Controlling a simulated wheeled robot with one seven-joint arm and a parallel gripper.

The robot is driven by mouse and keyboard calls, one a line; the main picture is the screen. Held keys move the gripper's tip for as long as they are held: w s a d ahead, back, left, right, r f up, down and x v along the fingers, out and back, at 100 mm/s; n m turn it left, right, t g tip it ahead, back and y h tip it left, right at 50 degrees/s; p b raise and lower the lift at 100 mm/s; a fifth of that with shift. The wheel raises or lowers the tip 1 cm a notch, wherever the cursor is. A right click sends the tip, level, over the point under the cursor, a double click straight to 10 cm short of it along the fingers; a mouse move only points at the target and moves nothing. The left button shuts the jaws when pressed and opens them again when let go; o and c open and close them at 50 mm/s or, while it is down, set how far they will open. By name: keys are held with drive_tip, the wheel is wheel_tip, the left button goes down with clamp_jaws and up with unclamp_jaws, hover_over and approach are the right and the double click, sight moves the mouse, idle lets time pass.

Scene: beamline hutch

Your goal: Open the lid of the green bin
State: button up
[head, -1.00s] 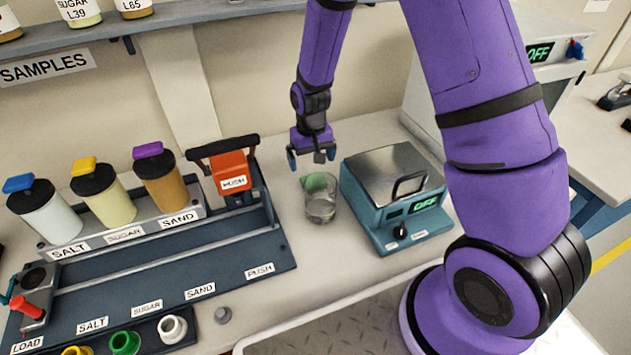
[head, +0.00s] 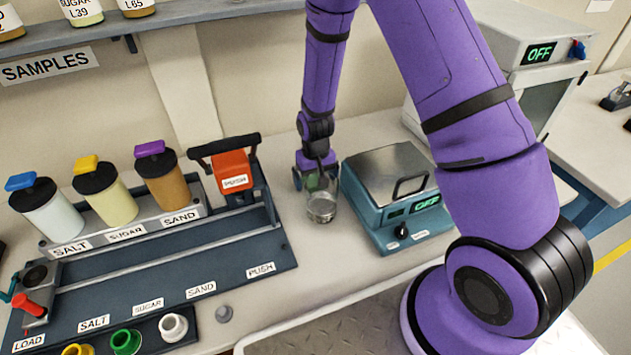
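No green bin with a lid shows in the head view. My gripper (head: 316,182) points down at the beaker's upper part. Its fingers are spread, one on the left and one on the right of the beaker. I cannot tell whether they touch the glass.
The teal scale (head: 393,236), reading OFF, stands close on the right. The dispenser rack (head: 190,262) with salt, sugar and sand bottles stands left, with an orange push block (head: 232,172). A green ring-shaped piece (head: 126,341) sits at front left. A shelf (head: 200,15) runs above.

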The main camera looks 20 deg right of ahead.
drive_tip(key=c, duration=0.9)
drive_tip(key=shift+r, duration=0.1)
